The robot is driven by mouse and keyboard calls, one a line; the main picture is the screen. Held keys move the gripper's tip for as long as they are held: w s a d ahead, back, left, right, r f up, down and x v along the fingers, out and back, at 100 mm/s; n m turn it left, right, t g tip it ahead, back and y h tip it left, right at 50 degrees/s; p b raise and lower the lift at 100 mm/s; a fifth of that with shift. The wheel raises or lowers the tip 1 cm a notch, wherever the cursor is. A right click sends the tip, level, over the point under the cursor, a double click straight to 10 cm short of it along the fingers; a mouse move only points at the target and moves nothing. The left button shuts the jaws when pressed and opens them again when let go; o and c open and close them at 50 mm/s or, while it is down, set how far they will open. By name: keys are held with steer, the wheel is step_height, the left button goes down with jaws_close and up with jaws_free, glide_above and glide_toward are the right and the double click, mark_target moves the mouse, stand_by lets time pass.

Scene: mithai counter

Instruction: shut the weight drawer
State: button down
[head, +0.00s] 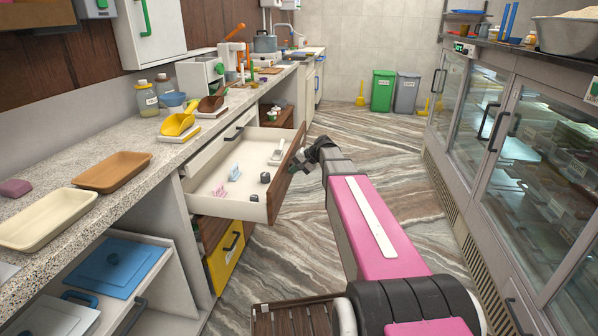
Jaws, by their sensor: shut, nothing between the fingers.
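The weight drawer (230,205) is pulled well out from under the counter in the head view. Its white inside holds small black weights (265,177), a pink item and a light blue item. Its dark wooden front (289,172) faces right, toward the aisle. My gripper (308,158) is shut and empty, just right of the drawer front near its top edge. I cannot tell whether it touches the front. My pink arm reaches to it from the lower right.
The speckled counter (150,190) above holds trays, a yellow scoop (177,124) and jars. A yellow-fronted drawer (226,258) sits below. Glass-door fridges (530,150) line the right side. Green and grey bins (383,90) stand at the back.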

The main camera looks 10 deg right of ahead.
steer(key=w+a, duration=0.3)
steer(key=a, duration=0.6)
steer(key=w+a, duration=0.4)
steer(key=a, duration=0.5)
steer(key=w+a, duration=0.3)
steer(key=a, duration=0.7)
steer(key=shift+w, duration=0.15)
steer(key=shift+a, duration=0.2)
